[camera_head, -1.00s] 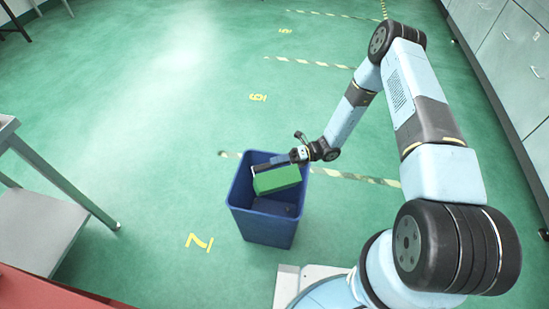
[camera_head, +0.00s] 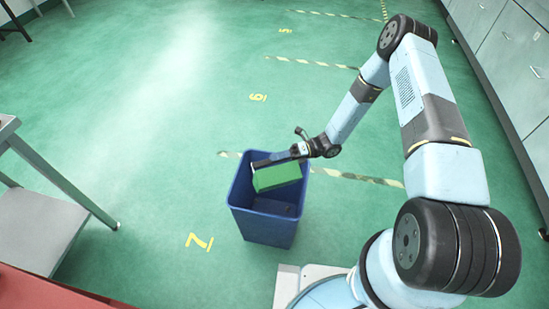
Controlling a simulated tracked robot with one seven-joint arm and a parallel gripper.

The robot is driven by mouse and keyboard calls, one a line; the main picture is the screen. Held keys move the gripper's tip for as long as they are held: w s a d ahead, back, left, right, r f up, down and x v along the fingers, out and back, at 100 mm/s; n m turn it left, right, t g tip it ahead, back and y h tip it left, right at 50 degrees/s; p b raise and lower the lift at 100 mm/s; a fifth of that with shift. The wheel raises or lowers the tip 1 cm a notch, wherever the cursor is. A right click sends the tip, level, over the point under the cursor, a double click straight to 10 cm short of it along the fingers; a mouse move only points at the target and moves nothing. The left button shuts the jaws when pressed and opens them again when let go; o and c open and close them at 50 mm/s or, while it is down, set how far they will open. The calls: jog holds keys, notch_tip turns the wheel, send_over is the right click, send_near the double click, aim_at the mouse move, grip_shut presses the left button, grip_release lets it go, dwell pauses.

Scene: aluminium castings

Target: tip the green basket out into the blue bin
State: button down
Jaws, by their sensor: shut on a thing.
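The green basket (camera_head: 277,178) is tilted over the mouth of the blue bin (camera_head: 266,227), with a green outer face towards the camera. Its opening and inside are turned away and hidden. My gripper (camera_head: 281,157) is shut on the basket at its upper edge, reaching in from the right above the bin's back rim. The blue bin stands upright on the floor.
A grey metal table with a lower shelf (camera_head: 38,230) stands at the left. A red surface (camera_head: 45,292) fills the lower left corner. Grey cabinets (camera_head: 510,60) line the right. The green floor around the bin is clear, with yellow numbers and striped lines.

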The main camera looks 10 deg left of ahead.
notch_tip(320, 180, down, 2)
jog(key=shift+f, duration=0.1)
dwell(0.4)
